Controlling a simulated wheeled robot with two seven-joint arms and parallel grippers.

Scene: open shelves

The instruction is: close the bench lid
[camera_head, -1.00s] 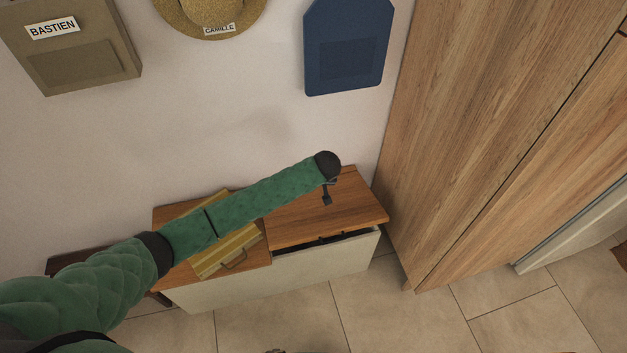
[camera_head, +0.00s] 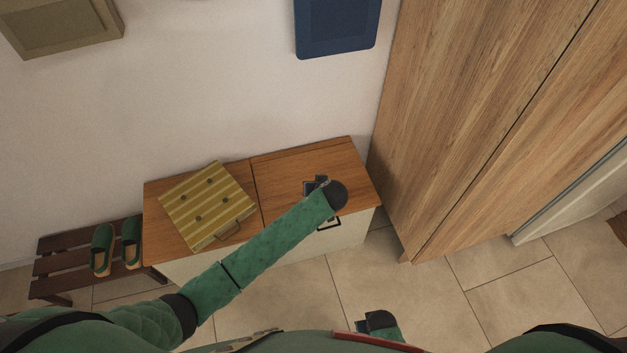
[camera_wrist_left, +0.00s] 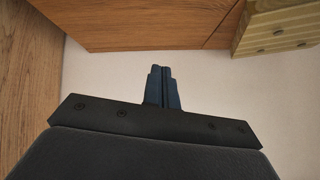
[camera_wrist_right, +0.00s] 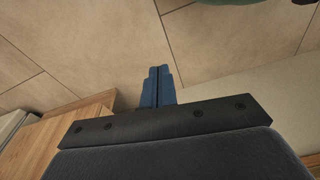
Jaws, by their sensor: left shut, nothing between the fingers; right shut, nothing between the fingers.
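The bench (camera_head: 290,250) has a brown wooden top and a pale front. Its right-hand lid (camera_head: 285,175) lies flat, level with the left half of the top, with no gap visible; my left arm covers part of its front edge. A dark handle (camera_head: 330,223) shows at the front. My left gripper (camera_head: 314,186) is shut and empty over the lid; whether it touches is unclear. In the left wrist view its fingers (camera_wrist_left: 162,72) show against a pale surface. My right gripper (camera_head: 362,325) is shut, low in front of the bench, pointing away from it in part over floor tiles.
A yellow striped case (camera_head: 207,205) lies on the left half of the top. A slatted rack (camera_head: 60,268) with green slippers (camera_head: 103,250) stands left. A tall wooden wardrobe (camera_head: 470,120) stands close on the right. Tiled floor in front is clear.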

